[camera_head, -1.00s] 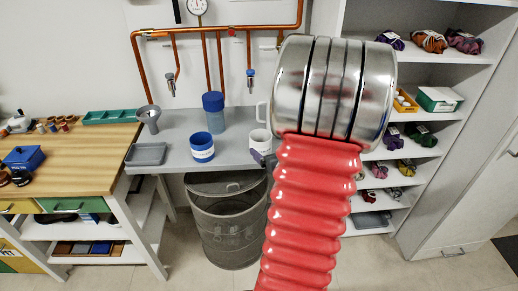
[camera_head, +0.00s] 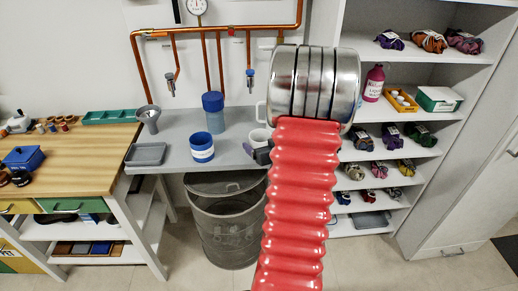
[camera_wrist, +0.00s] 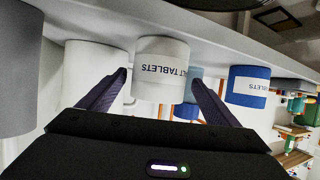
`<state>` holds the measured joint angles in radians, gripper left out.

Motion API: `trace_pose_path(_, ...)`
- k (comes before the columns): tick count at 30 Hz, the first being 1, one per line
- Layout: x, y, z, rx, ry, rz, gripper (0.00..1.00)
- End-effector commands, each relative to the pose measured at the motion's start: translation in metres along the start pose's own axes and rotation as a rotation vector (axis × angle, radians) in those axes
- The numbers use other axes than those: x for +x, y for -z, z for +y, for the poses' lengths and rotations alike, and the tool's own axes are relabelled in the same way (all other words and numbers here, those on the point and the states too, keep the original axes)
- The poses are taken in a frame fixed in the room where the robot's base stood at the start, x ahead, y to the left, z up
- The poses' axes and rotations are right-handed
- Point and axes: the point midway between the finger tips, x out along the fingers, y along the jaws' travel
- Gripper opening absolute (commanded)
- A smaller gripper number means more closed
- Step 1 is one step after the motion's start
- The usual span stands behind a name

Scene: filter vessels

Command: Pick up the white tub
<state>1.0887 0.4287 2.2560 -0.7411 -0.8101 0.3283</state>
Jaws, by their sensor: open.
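The white tub (camera_wrist: 160,68) with dark blue "TABLETS" lettering shows upside down in the wrist view, at the upper middle. My gripper (camera_wrist: 160,84) is open, one dark finger on each side of the tub in that view. I cannot tell whether either finger touches it. In the head view the tub (camera_head: 258,136) stands on the grey bench, partly hidden by my arm's metal end. Only a dark bit of my gripper (camera_head: 257,153) shows there, by the tub's lower front.
A white jug (camera_wrist: 92,72) stands close beside the tub. A blue tub with a white label (camera_head: 202,147) and a blue-lidded container (camera_head: 213,112) stand to the left on the grey bench (camera_head: 178,130). Copper pipes (camera_head: 220,30) run above. A mesh bin (camera_head: 228,220) is below.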

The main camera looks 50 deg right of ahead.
Motion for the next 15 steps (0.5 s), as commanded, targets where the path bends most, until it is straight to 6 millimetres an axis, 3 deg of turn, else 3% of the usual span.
trace_pose_path(5, 0.006, -0.001, 0.000, 0.000, 0.001, -0.001, 0.84)
trace_pose_path(15, 0.043, -0.004, 0.001, -0.001, 0.002, 0.000, 0.84)
